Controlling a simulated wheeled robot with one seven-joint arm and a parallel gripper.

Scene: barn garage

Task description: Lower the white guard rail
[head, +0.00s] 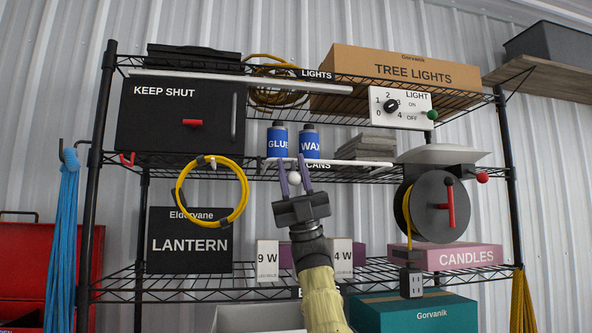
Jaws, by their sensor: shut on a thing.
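A white rail (365,163) runs along the front of the middle shelf, below a blue GLUE can (277,141) and a blue WAX can (309,143). A round white knob (294,178) shows just below the rail, near the CANS label. My gripper (293,175) reaches up from below, its two purple fingers shut on the knob, one on each side. The fingers and the knob hide part of the rail's left half, so the joint between knob and rail is not clear.
A yellow cable loop (240,192) hangs to the left. A cable reel with a red handle (436,207) hangs to the right. A black KEEP SHUT box (160,115) stands left of the cans. A LIGHT dial panel (400,107) is at upper right.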

